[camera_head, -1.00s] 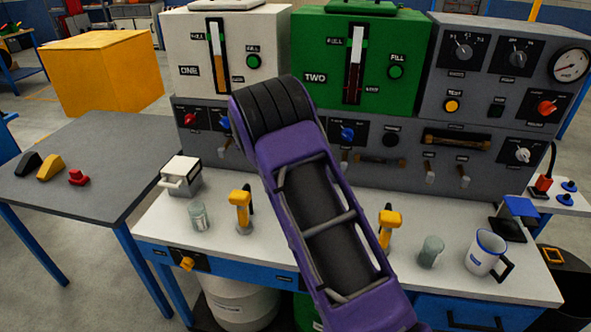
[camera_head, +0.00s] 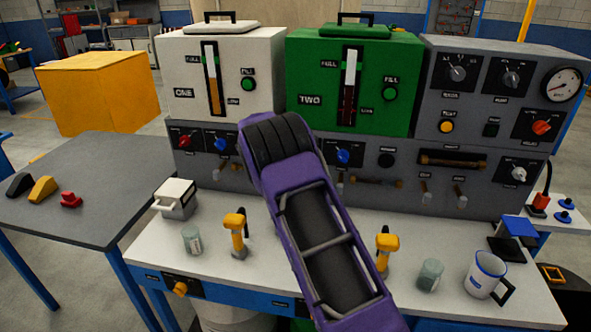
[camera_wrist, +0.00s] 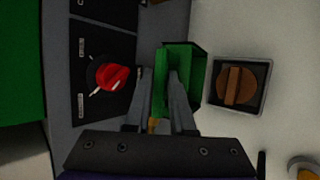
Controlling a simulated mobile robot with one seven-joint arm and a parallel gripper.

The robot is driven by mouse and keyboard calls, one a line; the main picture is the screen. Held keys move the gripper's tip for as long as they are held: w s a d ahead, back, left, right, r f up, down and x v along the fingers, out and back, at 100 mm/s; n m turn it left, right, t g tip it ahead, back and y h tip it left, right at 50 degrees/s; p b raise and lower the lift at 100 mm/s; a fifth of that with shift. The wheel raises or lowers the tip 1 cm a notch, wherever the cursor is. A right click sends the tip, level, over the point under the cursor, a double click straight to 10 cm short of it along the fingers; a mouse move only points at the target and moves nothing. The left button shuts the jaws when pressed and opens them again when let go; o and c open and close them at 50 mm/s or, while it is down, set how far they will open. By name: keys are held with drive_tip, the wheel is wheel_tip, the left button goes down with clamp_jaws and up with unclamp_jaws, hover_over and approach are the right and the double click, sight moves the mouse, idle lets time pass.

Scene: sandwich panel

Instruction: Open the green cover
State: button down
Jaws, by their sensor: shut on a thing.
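The green cover (camera_wrist: 190,62) shows in the wrist view as a hollow green shell, near the middle. It stands beside a square dark-rimmed housing (camera_wrist: 238,108) with a brown knob (camera_wrist: 235,85) exposed in it. The cover appears swung up from the housing; its hinge cannot be made out. My gripper (camera_wrist: 161,76) is shut on the cover, with its fingers at the cover's left part. In the head view my purple arm (camera_head: 275,165) hides the cover, the housing and my fingertips.
A red knob (camera_wrist: 112,77) is on the dark panel left of the cover in the wrist view. The green tank (camera_head: 305,85) stands behind my arm. A yellow-handled tool (camera_head: 387,245), a glass (camera_head: 430,275) and a mug (camera_head: 483,275) stand right of my arm on the bench.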

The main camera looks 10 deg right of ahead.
drive_tip(key=shift+f, duration=0.2)
drive_tip(key=c, duration=0.9)
unclamp_jaws()
drive_tip(key=shift+s+d, duration=0.1)
drive_tip(key=shift+o, duration=0.2)
drive_tip(key=shift+f, duration=0.1)
drive_tip(key=v, duration=1.8)
drive_tip(key=shift+w, duration=0.2)
drive_tip(key=shift+d, duration=0.1)
drive_tip(key=shift+c, duration=0.3)
